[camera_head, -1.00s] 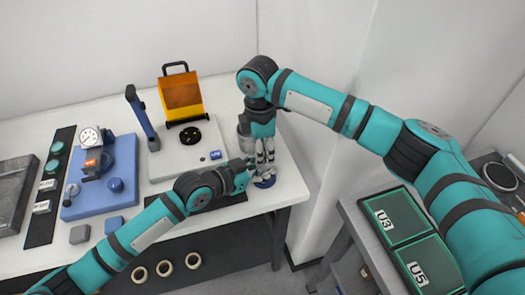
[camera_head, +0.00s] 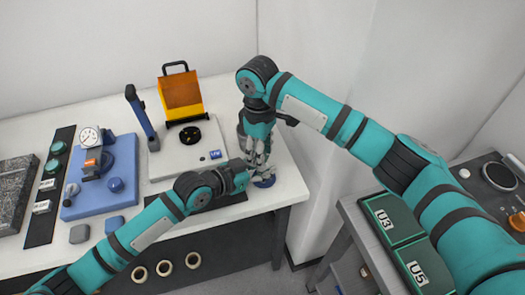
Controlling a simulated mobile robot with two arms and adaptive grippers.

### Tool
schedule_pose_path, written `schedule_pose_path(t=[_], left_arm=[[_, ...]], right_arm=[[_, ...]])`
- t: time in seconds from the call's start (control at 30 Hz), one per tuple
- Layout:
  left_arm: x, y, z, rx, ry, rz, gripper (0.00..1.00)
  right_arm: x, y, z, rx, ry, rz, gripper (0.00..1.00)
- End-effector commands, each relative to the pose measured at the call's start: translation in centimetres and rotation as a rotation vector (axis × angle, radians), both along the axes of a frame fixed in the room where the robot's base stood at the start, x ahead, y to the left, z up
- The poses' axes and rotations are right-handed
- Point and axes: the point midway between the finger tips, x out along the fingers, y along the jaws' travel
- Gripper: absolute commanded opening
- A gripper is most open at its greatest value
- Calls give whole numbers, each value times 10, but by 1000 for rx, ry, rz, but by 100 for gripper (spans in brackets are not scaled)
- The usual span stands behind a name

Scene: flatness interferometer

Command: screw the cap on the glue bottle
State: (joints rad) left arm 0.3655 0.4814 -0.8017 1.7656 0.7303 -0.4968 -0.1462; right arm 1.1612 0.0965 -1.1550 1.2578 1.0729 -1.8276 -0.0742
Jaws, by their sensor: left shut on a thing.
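My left gripper (camera_head: 256,172) reaches in from the left, low at the right front part of the white table, and is shut on what seems to be the glue bottle, mostly hidden by the fingers. My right gripper (camera_head: 260,162) points down from above at the same spot, its fingers close against the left gripper. Whether it is open or shut on the cap cannot be made out; the cap is hidden.
A white instrument base (camera_head: 180,160) with an open orange box (camera_head: 181,95) and a blue post (camera_head: 142,118) stands left of the grippers. A blue dial-gauge stand (camera_head: 97,195) is farther left. The table's front edge is close. Green cases (camera_head: 393,217) lie at lower right.

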Motion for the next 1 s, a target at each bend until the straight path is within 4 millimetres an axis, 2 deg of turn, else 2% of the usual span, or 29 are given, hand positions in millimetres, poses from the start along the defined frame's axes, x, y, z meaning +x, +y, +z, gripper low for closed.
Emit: schedule_pose_path(t=[0.27,0.57,0.87,1.0], left_arm=[[0,0,-1,1,2,-1,0],[-1,0,-1,1,2,-1,0],[-1,0,-1,1,2,-1,0],[-1,0,-1,1,2,-1,0]], right_arm=[[1,1,7,1,-3,0,42],[2,2,43,1,-2,1,42],[2,2,45,0,-1,2,40],[3,2,49,3,-1,82,40]])
